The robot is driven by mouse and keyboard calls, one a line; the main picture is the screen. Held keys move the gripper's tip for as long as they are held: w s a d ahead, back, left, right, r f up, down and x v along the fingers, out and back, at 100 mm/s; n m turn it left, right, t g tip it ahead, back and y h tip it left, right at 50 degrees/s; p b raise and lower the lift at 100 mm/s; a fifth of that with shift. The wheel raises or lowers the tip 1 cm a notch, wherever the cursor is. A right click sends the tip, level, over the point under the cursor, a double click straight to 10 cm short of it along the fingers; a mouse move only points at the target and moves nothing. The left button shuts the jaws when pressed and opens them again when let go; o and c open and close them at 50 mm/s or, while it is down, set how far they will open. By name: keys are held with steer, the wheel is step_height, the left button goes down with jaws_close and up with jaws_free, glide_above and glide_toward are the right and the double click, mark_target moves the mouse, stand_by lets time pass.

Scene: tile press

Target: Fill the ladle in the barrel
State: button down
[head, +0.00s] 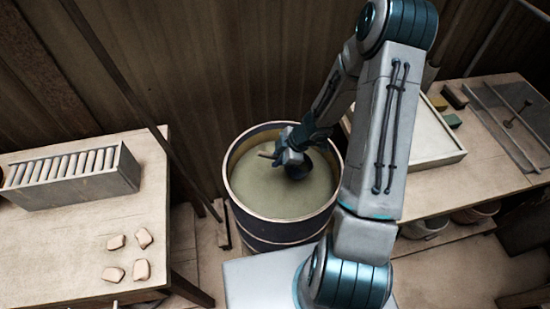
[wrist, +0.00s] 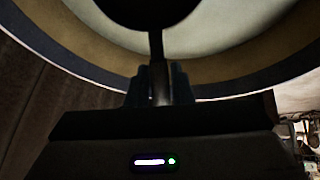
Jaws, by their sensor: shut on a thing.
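The barrel (head: 280,232) stands in the middle of the head view, dark with a pale rim, and holds a murky beige-green liquid (head: 262,190). My gripper (head: 290,156) is over the barrel's opening, shut on the ladle. The ladle's dark bowl (head: 298,171) is just below my gripper, at or close to the liquid; I cannot tell how deep it sits or what is in it. In the wrist view the ladle (wrist: 155,40) is a dark shape rising from between my fingers (wrist: 159,78), with the barrel's rim (wrist: 75,62) curving behind.
A left table (head: 75,230) holds a grey rack of rods (head: 75,177) and several pale pieces (head: 142,238). A right bench (head: 490,165) carries a pale tray (head: 435,140), small blocks and long tools, with bowls (head: 425,227) beneath. A wooden wall is behind the barrel.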

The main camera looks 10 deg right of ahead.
step_height(320, 180, down, 10)
steer(key=y+b, duration=0.1)
steer(key=b, duration=0.5)
steer(key=shift+d+b, duration=0.3)
steer(key=shift+b, duration=0.05)
steer(key=shift+a, duration=0.15)
stand_by(0.9)
steer(key=shift+a+r+h+b, duration=0.15)
steer(key=shift+a+h+b, duration=0.55)
steer(key=shift+h, duration=0.5)
steer(key=shift+h, duration=0.9)
steer(key=r+p, duration=0.6)
steer(key=a+r+p, duration=0.1)
steer(key=r+p, duration=1)
steer(key=p, duration=0.1)
steer(key=shift+w+a+r, duration=0.1)
steer(key=shift+a+r, duration=0.05)
steer(key=shift+r, duration=0.25)
steer(key=shift+r+p, duration=0.15)
steer(key=shift+p, duration=0.25)
